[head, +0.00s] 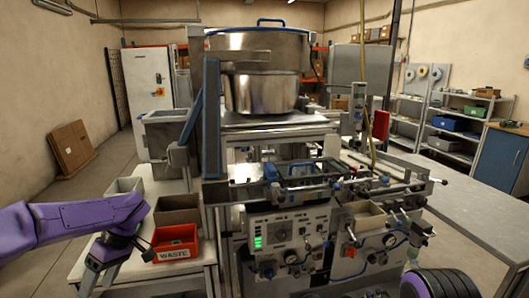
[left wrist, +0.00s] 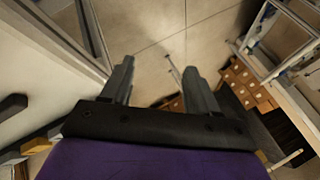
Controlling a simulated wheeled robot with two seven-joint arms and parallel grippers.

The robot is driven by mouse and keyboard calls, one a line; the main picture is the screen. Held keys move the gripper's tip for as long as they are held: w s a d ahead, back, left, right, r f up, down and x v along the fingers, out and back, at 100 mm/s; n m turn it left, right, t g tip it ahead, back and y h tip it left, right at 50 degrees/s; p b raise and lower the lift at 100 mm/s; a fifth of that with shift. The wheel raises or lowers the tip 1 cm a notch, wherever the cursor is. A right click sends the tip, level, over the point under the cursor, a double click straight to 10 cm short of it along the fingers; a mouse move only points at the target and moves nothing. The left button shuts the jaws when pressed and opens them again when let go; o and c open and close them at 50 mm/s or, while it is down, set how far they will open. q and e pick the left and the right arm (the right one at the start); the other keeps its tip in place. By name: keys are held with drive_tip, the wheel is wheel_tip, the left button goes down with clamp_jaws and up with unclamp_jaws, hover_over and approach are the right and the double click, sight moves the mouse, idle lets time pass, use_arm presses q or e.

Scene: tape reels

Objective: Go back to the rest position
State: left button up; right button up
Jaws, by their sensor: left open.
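My left arm comes in from the left in the head view, purple with a dark wrist. Its left gripper (head: 98,278) points down at the lower left, in front of and to the left of the red WASTE bin (head: 175,250). In the left wrist view the two grey fingers (left wrist: 158,78) stand apart with nothing between them, with floor tiles beyond. My right gripper is not in view; a purple and black rounded part shows at the lower right corner of the head view.
The machine (head: 290,235) with its control panel fills the centre, with a large steel pot (head: 262,50) above. A grey table (head: 450,205) is at right. Floor is open at far left.

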use_arm(q)
drive_tip(key=s+f+m+t+y, duration=0.3)
drive_tip(key=f+t+y, duration=0.1)
drive_tip(key=f, duration=0.5)
drive_tip(key=s+f+m+t+y, duration=0.2)
drive_tip(key=s+f+t+y, duration=0.15)
drive_tip(key=f, duration=0.55)
drive_tip(key=s+d+f+m+h, duration=0.1)
drive_tip(key=s+d+f+h, duration=0.2)
drive_tip(key=s, duration=0.5)
drive_tip(key=s+d+f+m+h, duration=0.1)
drive_tip(key=s+d+f+h, duration=0.2)
drive_tip(key=s, duration=0.4)
drive_tip(key=s+d+f+m+h, duration=0.1)
drive_tip(key=s+d+f+h, duration=0.2)
drive_tip(key=s+f, duration=0.2)
drive_tip(key=s, duration=0.3)
drive_tip(key=shift+s+d+f, duration=0.3)
drive_tip(key=shift+d, duration=0.05)
drive_tip(key=shift+w+t, duration=0.1)
drive_tip(key=shift+t, duration=0.15)
